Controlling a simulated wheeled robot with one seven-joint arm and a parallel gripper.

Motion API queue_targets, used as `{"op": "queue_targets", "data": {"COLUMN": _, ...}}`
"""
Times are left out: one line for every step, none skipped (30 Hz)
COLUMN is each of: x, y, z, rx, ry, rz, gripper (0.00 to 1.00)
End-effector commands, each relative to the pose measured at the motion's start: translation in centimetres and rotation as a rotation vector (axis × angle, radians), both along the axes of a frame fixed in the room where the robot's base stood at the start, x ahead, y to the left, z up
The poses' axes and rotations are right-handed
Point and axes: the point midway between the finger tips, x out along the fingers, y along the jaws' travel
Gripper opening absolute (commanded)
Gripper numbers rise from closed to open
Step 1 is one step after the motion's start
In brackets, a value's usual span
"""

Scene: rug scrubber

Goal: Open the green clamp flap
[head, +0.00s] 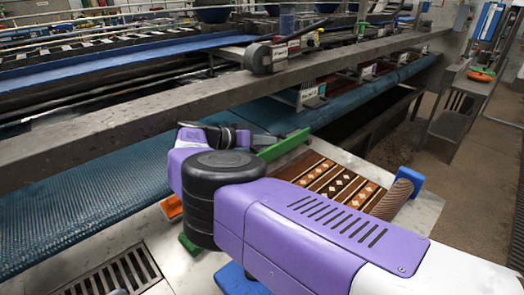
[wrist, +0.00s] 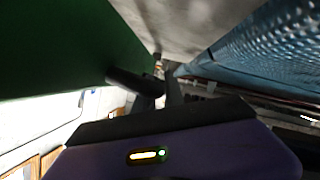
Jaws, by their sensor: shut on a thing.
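The green clamp flap (head: 286,146) stands as a long thin strip along the far edge of the patterned rug (head: 325,178) in the head view. In the wrist view its green face (wrist: 65,45) fills the upper left, close to the camera. My gripper (head: 262,141) is at the flap's left end, its dark fingers shut on it. The fingers (wrist: 158,86) also show in the wrist view beside the flap's lower edge. The exact contact is hard to see, and my purple arm hides part of the rug and the pale table.
A blue roller belt (head: 95,195) and a grey beam (head: 130,120) run behind the pale table. A rolled rug end (head: 393,199) and a blue block (head: 411,180) lie at right. Orange (head: 172,207) and green (head: 189,244) pieces sit left of my arm, near a floor-like grate (head: 115,275).

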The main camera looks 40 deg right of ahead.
Motion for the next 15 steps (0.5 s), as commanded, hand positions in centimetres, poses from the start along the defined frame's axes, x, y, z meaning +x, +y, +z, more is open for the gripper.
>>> {"op": "queue_targets", "data": {"x": 0.02, "y": -0.14, "z": -0.48, "rx": 0.003, "ry": 0.007, "rz": 0.000, "gripper": 0.00}}
{"op": "queue_targets", "data": {"x": 0.03, "y": -0.22, "z": -0.47, "rx": 0.003, "ry": 0.011, "rz": 0.000, "gripper": 0.00}}
{"op": "queue_targets", "data": {"x": 0.02, "y": -0.34, "z": -0.45, "rx": 0.003, "ry": 0.016, "rz": 0.000, "gripper": 0.00}}
{"op": "queue_targets", "data": {"x": 0.02, "y": -0.41, "z": -0.43, "rx": 0.003, "ry": 0.019, "rz": -0.001, "gripper": 0.00}}
{"op": "queue_targets", "data": {"x": 0.01, "y": -0.46, "z": -0.41, "rx": 0.003, "ry": 0.022, "rz": -0.001, "gripper": 0.00}}
{"op": "queue_targets", "data": {"x": 0.00, "y": -0.50, "z": -0.39, "rx": 0.003, "ry": 0.023, "rz": -0.002, "gripper": 0.00}}
{"op": "queue_targets", "data": {"x": 0.01, "y": -0.51, "z": -0.38, "rx": 0.003, "ry": 0.024, "rz": -0.003, "gripper": 0.00}}
{"op": "queue_targets", "data": {"x": 0.01, "y": -0.52, "z": -0.36, "rx": 0.003, "ry": 0.025, "rz": -0.002, "gripper": 0.00}}
{"op": "queue_targets", "data": {"x": 0.01, "y": -0.52, "z": -0.36, "rx": 0.004, "ry": 0.026, "rz": -0.002, "gripper": 0.00}}
{"op": "queue_targets", "data": {"x": 0.01, "y": -0.52, "z": -0.36, "rx": 0.004, "ry": 0.026, "rz": -0.002, "gripper": 0.00}}
{"op": "queue_targets", "data": {"x": 0.00, "y": -0.52, "z": -0.36, "rx": 0.004, "ry": 0.026, "rz": -0.002, "gripper": 0.00}}
{"op": "queue_targets", "data": {"x": -0.01, "y": -0.51, "z": -0.36, "rx": 0.004, "ry": 0.026, "rz": -0.002, "gripper": 0.00}}
{"op": "queue_targets", "data": {"x": -0.01, "y": -0.50, "z": -0.37, "rx": 0.004, "ry": 0.026, "rz": -0.002, "gripper": 0.00}}
{"op": "queue_targets", "data": {"x": -0.01, "y": -0.50, "z": -0.38, "rx": 0.004, "ry": 0.026, "rz": -0.002, "gripper": 0.00}}
{"op": "queue_targets", "data": {"x": -0.02, "y": -0.50, "z": -0.39, "rx": 0.004, "ry": 0.026, "rz": -0.002, "gripper": 0.00}}
